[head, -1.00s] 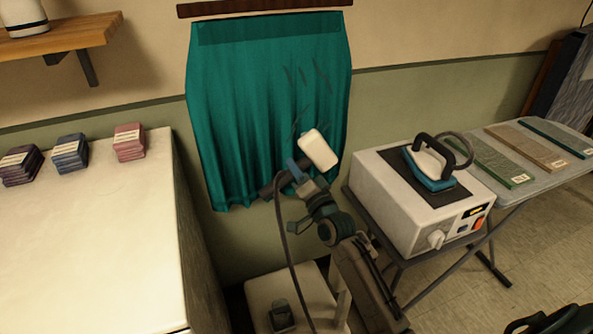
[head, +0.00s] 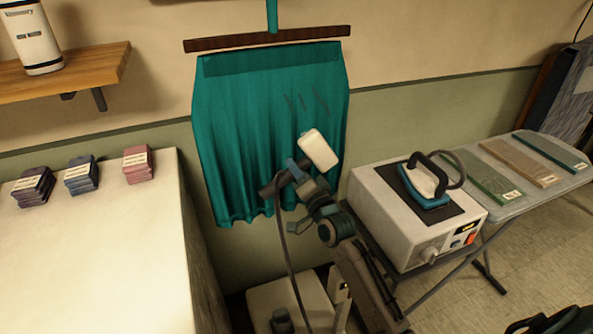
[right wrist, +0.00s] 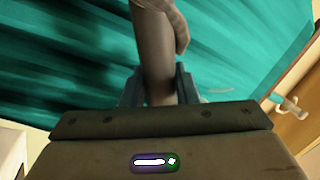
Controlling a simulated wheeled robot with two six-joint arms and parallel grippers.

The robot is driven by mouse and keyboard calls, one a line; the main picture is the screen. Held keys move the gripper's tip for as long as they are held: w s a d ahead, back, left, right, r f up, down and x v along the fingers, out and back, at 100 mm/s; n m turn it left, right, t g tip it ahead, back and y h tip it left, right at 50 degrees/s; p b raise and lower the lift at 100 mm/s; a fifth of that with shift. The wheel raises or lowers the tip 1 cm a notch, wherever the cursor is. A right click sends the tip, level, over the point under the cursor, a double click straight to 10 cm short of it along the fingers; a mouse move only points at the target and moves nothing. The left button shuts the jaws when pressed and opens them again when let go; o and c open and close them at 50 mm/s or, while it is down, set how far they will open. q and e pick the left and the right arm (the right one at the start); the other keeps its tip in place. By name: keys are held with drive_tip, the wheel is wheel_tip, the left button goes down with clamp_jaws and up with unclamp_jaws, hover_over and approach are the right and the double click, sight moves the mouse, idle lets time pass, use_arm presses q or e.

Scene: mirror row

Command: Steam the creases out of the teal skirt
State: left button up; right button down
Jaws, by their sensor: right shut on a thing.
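The teal skirt (head: 235,120) hangs on the wall from a dark wooden hanger bar (head: 265,39). Several dark crease marks (head: 304,103) show on its upper right part. My right gripper (head: 296,176) is shut on the dark handle of the steamer (head: 319,149), whose white head is in front of the skirt's right side, just below the creases. I cannot tell whether the head touches the cloth. A hose (head: 284,240) hangs down from the handle. In the right wrist view, the fingers grip the grey handle (right wrist: 155,55) before teal cloth. My left gripper is not in view.
A white cabinet (head: 100,260) with folded cloth stacks (head: 80,175) stands at left, under a wooden shelf (head: 100,70). At right are a white iron station (head: 375,205) with an iron (head: 428,180) and a board (head: 515,205) with colored strips. A low white unit (head: 270,298) stands below the skirt.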

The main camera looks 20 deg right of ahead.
drive_tip(key=shift+r+p, duration=1.35)
drive_tip(key=shift+r, duration=0.4)
wheel_tip(320, 180, up, 9)
drive_tip(key=p, duration=0.9)
drive_tip(key=shift+s+a+r+p, duration=0.1)
drive_tip(key=shift+s+p, duration=0.6)
drive_tip(key=shift+s, duration=0.55)
drive_tip(key=shift+s+a+p, duration=0.1)
drive_tip(key=shift+s+p, duration=0.55)
drive_tip(key=shift+s, duration=0.55)
